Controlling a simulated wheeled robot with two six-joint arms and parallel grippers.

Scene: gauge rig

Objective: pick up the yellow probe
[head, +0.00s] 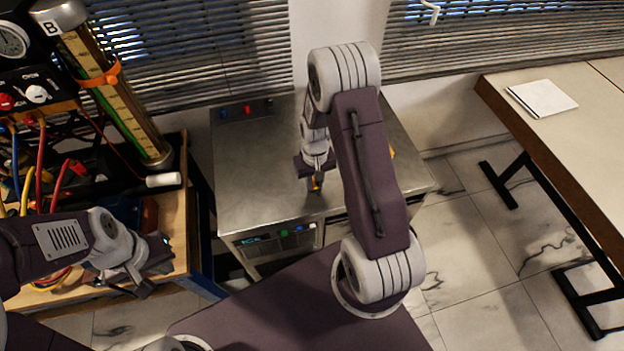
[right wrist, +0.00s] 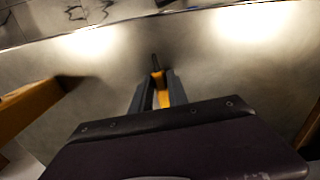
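The yellow probe (right wrist: 160,86) is between the fingers of my right gripper (right wrist: 159,80) in the right wrist view. Its dark tip points away from the gripper, over the steel top. The fingertips lie close against both sides of the probe, and the gripper looks shut on it. In the head view my right gripper (head: 314,185) points down at the steel cabinet top (head: 250,165), with a bit of yellow between its fingers. I cannot tell whether the probe touches the top. My left gripper (head: 150,275) is above the wooden bench at the left; its fingers are unclear.
The wooden bench (head: 179,215) at the left carries cables, a gauge panel (head: 35,95) and a tall glass column (head: 115,90). A table (head: 560,135) with white paper (head: 542,98) stands at the right. Orange-yellow pieces (right wrist: 30,108) flank the gripper in the wrist view.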

